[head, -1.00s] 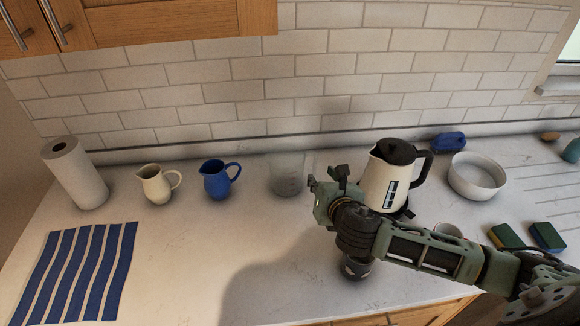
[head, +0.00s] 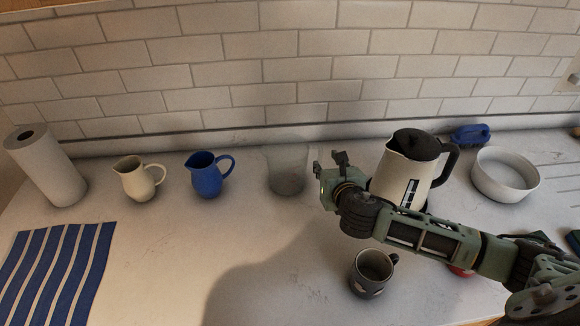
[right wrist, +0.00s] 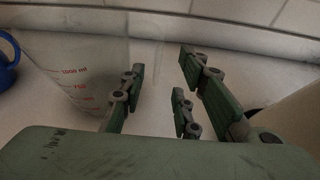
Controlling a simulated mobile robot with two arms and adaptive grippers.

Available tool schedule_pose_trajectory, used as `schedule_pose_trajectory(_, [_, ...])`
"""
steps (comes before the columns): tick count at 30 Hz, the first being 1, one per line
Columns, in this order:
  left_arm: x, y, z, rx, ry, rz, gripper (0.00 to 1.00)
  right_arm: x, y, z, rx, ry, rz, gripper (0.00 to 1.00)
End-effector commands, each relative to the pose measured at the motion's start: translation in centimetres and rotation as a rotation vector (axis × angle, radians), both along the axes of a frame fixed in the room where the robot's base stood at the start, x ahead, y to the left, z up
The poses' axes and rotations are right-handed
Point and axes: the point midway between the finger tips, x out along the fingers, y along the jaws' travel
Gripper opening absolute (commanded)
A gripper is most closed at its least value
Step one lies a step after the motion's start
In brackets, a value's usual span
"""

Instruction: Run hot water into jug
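A clear measuring jug (head: 287,171) stands on the worktop, left of my right gripper. It also shows at the left of the right wrist view (right wrist: 75,85), with red volume marks. My right gripper (head: 333,172) is open and empty, between the clear jug and the kettle; its spread fingers show in the right wrist view (right wrist: 160,85). A cream kettle (head: 392,177) with black lid and handle stands behind my right arm, partly hidden. A cream jug (head: 138,182) and a blue jug (head: 206,180) stand further left. My left gripper is out of view.
A dark mug (head: 368,283) stands in front of my right forearm. A paper roll (head: 45,170) and a striped cloth (head: 50,275) are at the left. The front middle worktop is clear.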

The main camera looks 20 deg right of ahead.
Motion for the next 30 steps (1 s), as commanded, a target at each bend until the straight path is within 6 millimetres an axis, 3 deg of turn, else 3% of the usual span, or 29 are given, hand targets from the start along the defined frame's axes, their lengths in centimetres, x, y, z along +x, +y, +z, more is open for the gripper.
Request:
schedule_pose_trajectory(13, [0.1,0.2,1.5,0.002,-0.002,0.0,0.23,4.2,-0.5,-2.1,0.0,0.0,-0.002,0.3])
schedule_pose_trajectory(23, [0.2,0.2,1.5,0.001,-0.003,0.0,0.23,4.8,-0.6,-2.6,0.0,0.001,0.0,0.3])
schedule_pose_trajectory(30, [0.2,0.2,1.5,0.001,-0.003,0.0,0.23,4.8,-0.7,-2.6,0.0,0.001,-0.001,0.11])
